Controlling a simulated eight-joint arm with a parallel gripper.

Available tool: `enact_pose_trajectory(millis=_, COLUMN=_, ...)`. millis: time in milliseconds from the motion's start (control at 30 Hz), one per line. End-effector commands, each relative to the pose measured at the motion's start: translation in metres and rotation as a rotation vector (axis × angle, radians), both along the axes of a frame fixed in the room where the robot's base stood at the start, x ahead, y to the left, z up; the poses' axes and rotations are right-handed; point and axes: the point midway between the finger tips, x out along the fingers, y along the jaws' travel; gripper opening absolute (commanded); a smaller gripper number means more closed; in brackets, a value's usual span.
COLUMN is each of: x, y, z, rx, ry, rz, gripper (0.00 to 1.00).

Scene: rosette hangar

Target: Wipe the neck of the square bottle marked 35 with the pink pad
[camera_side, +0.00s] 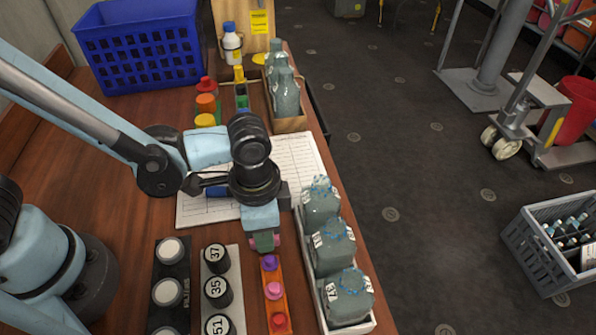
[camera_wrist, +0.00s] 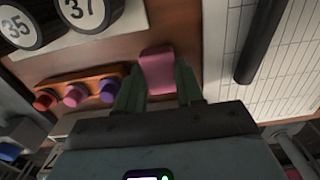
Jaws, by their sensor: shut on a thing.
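My gripper (camera_side: 264,240) is shut on the pink pad (camera_wrist: 157,70). In the wrist view the pad sticks out between the two green fingers (camera_wrist: 158,90). In the side view the pad is mostly hidden by the fingers, beyond the far end of the orange strip. Three square glass bottles stand upright in a white tray (camera_side: 310,285) to the right: a far one (camera_side: 319,207), a middle one (camera_side: 330,248) and a near one (camera_side: 346,298). Their labels are too small to read surely, so I cannot tell which is 35. The gripper is apart from them.
An orange strip (camera_side: 275,294) holds purple, pink and red knobs. Round black caps marked 37 (camera_side: 215,253), 35 (camera_side: 215,287) and 51 (camera_side: 217,325) stand left of it. A ruled sheet (camera_side: 300,165) lies beyond. A blue basket (camera_side: 140,50) stands at the back. The table's edge runs along the right.

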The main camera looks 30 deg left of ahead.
Motion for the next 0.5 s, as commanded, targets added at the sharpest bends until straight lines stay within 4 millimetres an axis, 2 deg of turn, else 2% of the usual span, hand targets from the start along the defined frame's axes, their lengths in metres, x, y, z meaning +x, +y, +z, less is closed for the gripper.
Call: enact_pose_trajectory(millis=500, x=0.000, y=0.000, z=0.018, rx=0.000, ry=0.000, rz=0.000, gripper=0.15)
